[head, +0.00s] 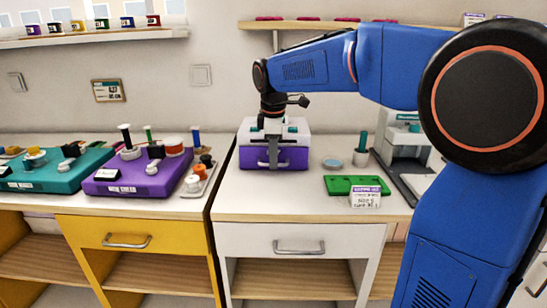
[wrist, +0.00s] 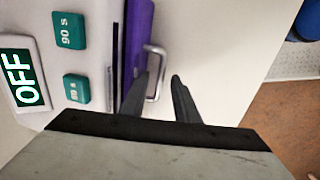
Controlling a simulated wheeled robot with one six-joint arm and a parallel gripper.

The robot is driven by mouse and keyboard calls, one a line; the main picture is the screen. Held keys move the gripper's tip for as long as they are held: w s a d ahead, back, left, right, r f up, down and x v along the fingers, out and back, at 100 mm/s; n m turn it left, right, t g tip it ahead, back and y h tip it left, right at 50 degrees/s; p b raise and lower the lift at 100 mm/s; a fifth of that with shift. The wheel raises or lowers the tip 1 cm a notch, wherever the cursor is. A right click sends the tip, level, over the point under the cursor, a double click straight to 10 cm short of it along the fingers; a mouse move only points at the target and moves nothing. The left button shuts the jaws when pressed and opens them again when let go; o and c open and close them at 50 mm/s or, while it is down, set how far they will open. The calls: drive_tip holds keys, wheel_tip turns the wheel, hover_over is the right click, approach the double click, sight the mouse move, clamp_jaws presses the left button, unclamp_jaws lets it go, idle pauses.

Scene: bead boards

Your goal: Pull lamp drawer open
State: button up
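The lamp is a white box (head: 247,128) with a purple drawer (head: 295,158) low in its front, on the white counter. In the wrist view the purple drawer front (wrist: 139,35) carries a grey U-shaped handle (wrist: 162,62). The drawer looks shut. A display (wrist: 27,80) on the lamp's top reads OFF, beside two teal buttons. My gripper (wrist: 160,76) points down at the handle, its fingers apart on either side of the handle's bar. I cannot tell whether they touch it. In the head view my wrist partly hides the lamp.
A green board (head: 345,186) with a labelled card and a blue disc (head: 332,163) lie to the right. A purple tray (head: 135,178) stands left, across a counter gap. The counter before the lamp drawer is clear; a white cabinet drawer (head: 300,240) is below.

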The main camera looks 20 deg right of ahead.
drive_tip(key=shift+f, duration=0.1)
clamp_jaws()
drive_tip(key=shift+s, duration=0.1)
drive_tip(key=s+a, duration=0.1)
drive_tip(key=s, duration=0.3)
drive_tip(key=s+a, duration=0.2)
drive_tip(key=s, duration=0.2)
drive_tip(key=s+a, duration=0.1)
drive_tip(key=s, duration=0.4)
drive_tip(key=shift+a, duration=0.2)
unclamp_jaws()
